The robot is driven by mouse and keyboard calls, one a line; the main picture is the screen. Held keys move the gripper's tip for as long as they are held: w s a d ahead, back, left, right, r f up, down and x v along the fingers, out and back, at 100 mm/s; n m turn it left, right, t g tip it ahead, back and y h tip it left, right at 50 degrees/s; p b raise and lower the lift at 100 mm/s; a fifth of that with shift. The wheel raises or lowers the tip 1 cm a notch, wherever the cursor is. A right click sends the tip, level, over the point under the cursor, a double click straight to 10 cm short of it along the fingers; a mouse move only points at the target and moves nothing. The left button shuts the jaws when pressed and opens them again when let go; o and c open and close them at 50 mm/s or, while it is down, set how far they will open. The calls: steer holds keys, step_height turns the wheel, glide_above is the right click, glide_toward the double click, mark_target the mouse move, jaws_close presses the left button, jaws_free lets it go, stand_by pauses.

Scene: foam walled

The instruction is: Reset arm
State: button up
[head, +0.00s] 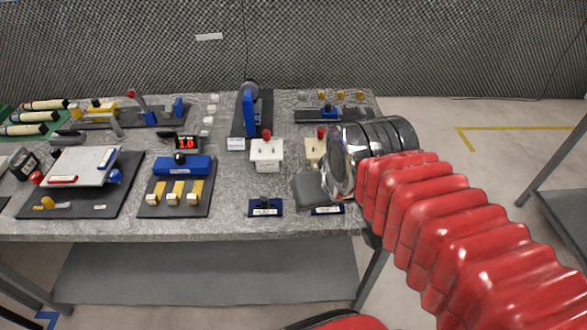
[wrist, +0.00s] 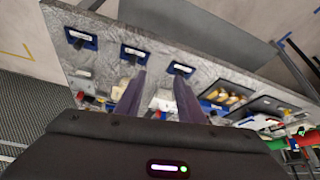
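My arm reaches in from the right of the head view, in a red ribbed sleeve with a shiny metal cuff. The cuff is over the table's front right corner and hides what lies behind it. In the wrist view my gripper (wrist: 160,73) shows two dark fingers with a clear gap between them. It is open, and nothing is seen held. The fingers point over the workbench (wrist: 215,75). A grey block (head: 311,190) shows just left of the cuff; I cannot tell whether it is part of my gripper.
The bench (head: 230,215) carries several devices: a white box with a red knob (head: 267,152), a blue unit with yellow switches (head: 182,166), a tilted white plate (head: 84,166) and a tall blue stand (head: 249,112). Small blue-based parts (head: 265,207) lie near the front edge.

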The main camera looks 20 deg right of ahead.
steer(key=shift+s+a+r+n, duration=0.1)
steer(key=shift+s+a+n, duration=0.1)
steer(key=shift+s+a, duration=0.3)
steer(key=shift+s+a+r+n, duration=0.1)
steer(key=shift+s+a+n, duration=0.15)
steer(key=shift+a, duration=0.35)
steer(key=shift+c, duration=0.5)
stand_by(0.6)
